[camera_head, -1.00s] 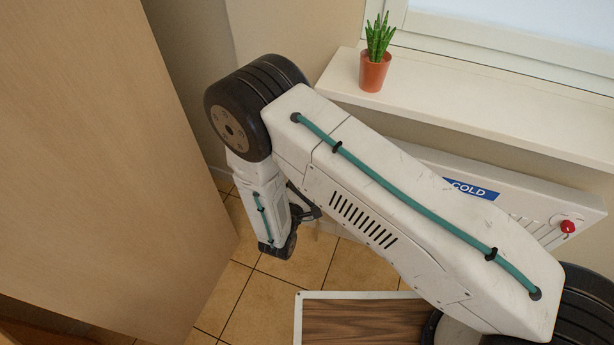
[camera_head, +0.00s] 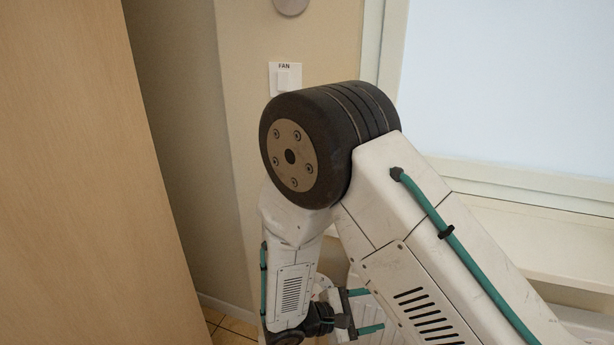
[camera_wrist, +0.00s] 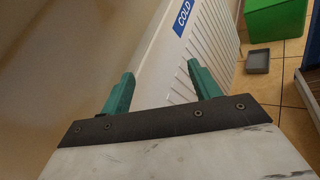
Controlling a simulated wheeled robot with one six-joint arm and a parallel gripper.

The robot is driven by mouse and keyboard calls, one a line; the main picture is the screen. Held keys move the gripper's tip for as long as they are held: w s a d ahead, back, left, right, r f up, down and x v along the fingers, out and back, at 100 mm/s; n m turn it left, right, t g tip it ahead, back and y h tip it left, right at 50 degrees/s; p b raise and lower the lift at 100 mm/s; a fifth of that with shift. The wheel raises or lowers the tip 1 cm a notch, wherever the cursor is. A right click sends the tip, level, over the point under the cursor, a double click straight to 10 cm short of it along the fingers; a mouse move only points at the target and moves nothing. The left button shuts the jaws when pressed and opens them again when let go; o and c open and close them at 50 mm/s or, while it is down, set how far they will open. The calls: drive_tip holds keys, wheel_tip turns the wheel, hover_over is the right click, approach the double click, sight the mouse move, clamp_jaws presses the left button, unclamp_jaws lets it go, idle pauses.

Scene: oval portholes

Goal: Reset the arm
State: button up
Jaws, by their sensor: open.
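My gripper (camera_wrist: 158,88) is open and empty in the wrist view, its two green fingers apart. In that view it points toward a white panel with a blue COLD label (camera_wrist: 184,17); I cannot tell whether it touches the panel. In the head view my gripper (camera_head: 370,311) shows low in the picture, its green fingers pointing right beside my folded arm. My large arm link covers much of the lower right there.
A wooden panel (camera_head: 80,180) stands at the left. A FAN switch (camera_head: 285,79) is on the wall, beside a window (camera_head: 510,90) and its sill (camera_head: 540,240). In the wrist view, a green bin (camera_wrist: 274,20) and a small grey tray (camera_wrist: 258,61) stand on the tiled floor.

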drive_tip(key=s+d+r+m+g+y, duration=0.1)
drive_tip(key=s+d+r+m+y, duration=0.3)
drive_tip(key=s+r, duration=0.3)
drive_tip(key=s+d+r+m+g+y, duration=0.1)
drive_tip(key=s+d+r+m+y, duration=0.3)
drive_tip(key=r, duration=0.8)
drive_tip(key=s+d+r+m+g+y, duration=0.1)
drive_tip(key=s+d+r+m+y, duration=0.3)
drive_tip(key=s+r+m+y, duration=0.2)
drive_tip(key=s+r+m, duration=0.2)
drive_tip(key=s+r, duration=0.1)
drive_tip(key=r, duration=0.1)
drive_tip(key=shift+s+d+g+y, duration=0.3)
drive_tip(key=shift+d, duration=0.1)
